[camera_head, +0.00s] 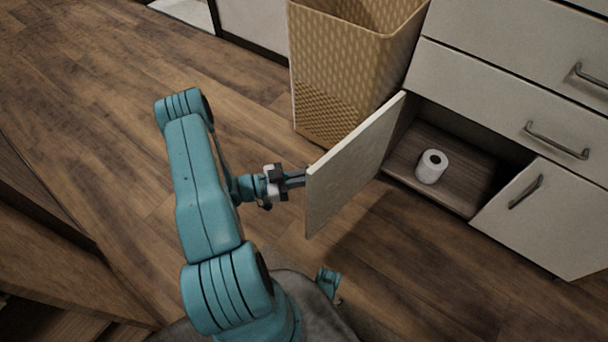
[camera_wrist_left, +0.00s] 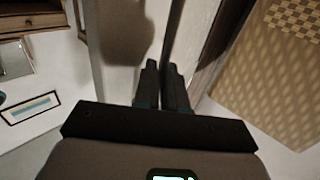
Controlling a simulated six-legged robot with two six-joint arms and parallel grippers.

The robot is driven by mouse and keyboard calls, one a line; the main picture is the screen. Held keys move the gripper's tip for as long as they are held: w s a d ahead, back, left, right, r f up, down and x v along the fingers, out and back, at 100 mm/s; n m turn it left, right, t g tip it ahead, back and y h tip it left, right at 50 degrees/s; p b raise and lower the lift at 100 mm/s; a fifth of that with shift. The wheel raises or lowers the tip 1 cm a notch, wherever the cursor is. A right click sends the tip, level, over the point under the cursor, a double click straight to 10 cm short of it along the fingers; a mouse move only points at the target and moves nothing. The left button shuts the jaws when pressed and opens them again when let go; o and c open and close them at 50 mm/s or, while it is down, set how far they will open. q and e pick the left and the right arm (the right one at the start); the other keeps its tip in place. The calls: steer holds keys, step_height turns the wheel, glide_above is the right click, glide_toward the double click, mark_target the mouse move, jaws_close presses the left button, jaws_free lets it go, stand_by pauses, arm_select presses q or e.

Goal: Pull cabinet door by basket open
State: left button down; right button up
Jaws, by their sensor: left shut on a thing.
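The cabinet door (camera_head: 350,165) by the basket is a pale panel. It stands swung well out from the cabinet, with the compartment behind it open. My left gripper (camera_head: 296,178) is at the door's far-left, free-edge side, on the face turned away from the head camera. It is shut on the door handle, which the door hides in the head view. In the left wrist view, the gripper's dark fingers (camera_wrist_left: 165,85) are close together at a dark upright bar (camera_wrist_left: 173,35), seemingly the handle.
A woven tan basket (camera_head: 345,65) stands behind the door, beside the cabinet. A second door (camera_head: 550,215) at the right is closed. Drawers (camera_head: 510,100) sit above. Wooden floor (camera_head: 90,110) is clear at the left.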

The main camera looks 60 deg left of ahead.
arm_select(q)
steer(key=shift+w, duration=0.15)
steer(key=c, duration=1.2)
jaws_free()
steer(key=p+v, duration=0.3)
steer(key=v, duration=1.3)
steer(key=shift+s, duration=0.2)
